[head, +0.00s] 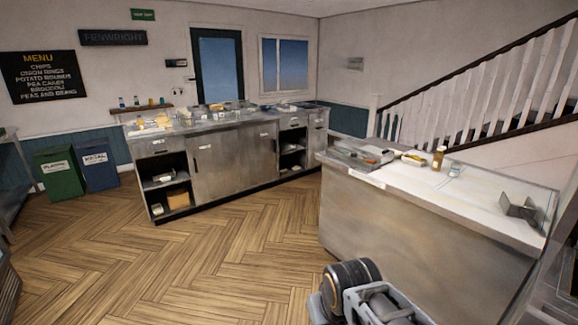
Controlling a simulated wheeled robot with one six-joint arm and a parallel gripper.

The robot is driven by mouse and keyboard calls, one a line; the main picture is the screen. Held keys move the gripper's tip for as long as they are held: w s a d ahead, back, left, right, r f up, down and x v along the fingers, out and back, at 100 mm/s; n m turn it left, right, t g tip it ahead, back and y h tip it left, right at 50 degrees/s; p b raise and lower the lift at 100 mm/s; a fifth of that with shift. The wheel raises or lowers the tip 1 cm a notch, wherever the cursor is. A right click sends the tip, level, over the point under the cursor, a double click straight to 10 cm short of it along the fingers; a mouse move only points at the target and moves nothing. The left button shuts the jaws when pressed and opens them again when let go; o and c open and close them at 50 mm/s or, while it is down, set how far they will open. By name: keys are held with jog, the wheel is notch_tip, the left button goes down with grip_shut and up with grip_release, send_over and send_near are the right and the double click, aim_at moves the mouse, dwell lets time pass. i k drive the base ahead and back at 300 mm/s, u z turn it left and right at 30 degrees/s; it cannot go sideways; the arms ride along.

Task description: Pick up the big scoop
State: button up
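On the white top of the near right counter (470,196), a grey bent metal piece (520,208) lies near the right end. It may be the big scoop, but its shape is too small to tell for sure. Several small utensils lie in a shallow metal tray (345,158) at the counter's far left end; I cannot tell whether a scoop is among them. Part of my arm shows at the bottom centre, in front of the counter and apart from the metal piece. My gripper's fingers are not in view.
A brown bottle (438,158) stands on the near counter. A long steel counter (230,160) crowded with small items stands at the back. Green (60,173) and blue (98,168) bins stand left. The wooden floor (200,260) between is clear. Stairs rise behind the near counter.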

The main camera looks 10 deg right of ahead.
aim_at(522, 213)
jog(key=z, duration=0.15)
jog(key=i, duration=1.4)
jog(key=z, duration=1.15)
jog(key=i, duration=0.8)
jog(key=z, duration=1.3)
jog(key=i, duration=0.55)
jog(key=z, duration=0.4)
